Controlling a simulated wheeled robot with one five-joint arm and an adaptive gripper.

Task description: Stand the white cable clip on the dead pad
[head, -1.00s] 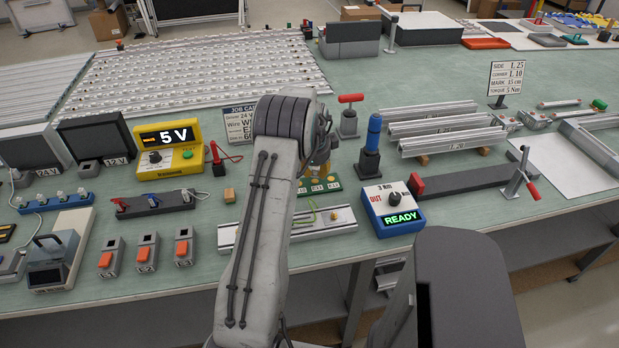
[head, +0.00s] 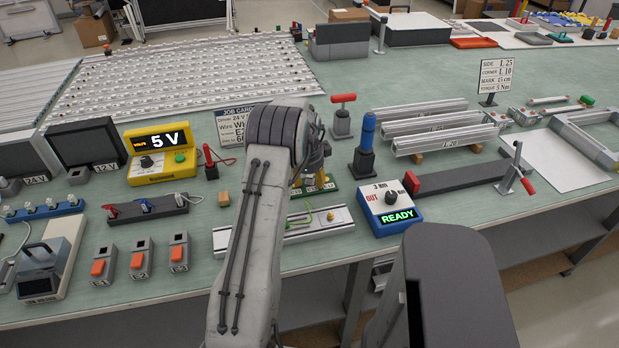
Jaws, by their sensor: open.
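Several small whitish clips sit on a blue strip (head: 44,211) at the far left; I cannot tell which is the white cable clip. A small green board (head: 312,190) with a row of labelled pads lies mid-bench, partly behind my arm. I cannot tell which pad is dead. My gripper (head: 318,163) is above or beside this board, mostly hidden behind my forearm. It is open, and I see nothing held in it.
A yellow meter (head: 160,151) reads 5 V. A dark strip (head: 146,208) with coloured clips lies below it. A silver rail (head: 315,226) and a blue box (head: 390,208) reading READY stand near the front edge.

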